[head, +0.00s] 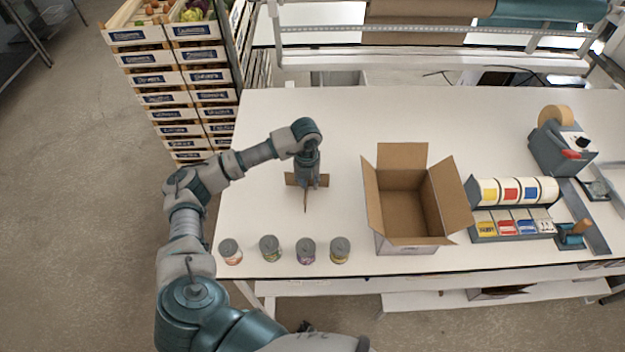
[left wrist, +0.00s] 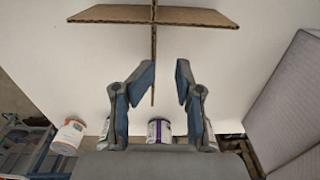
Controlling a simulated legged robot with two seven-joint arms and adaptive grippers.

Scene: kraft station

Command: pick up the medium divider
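The medium divider (head: 305,198) is a brown cardboard cross of interlocking panels standing on the white table, left of the open box. In the left wrist view the divider (left wrist: 190,16) has one panel running across the top and another coming down toward my fingers. My left gripper (head: 312,184) is over the divider, pointing down and hiding part of it. In the left wrist view my left gripper (left wrist: 167,72) is open, with the lengthwise panel at the gap, closer to the left finger. Whether that finger touches it I cannot tell. My right gripper is out of view.
An open cardboard box (head: 405,210) stands right of the divider. Several cans (head: 270,248) line the table's front edge. A label rack (head: 512,208) and a tape dispenser (head: 562,145) are at the right. Stacked crates (head: 180,95) stand left of the table (head: 340,110).

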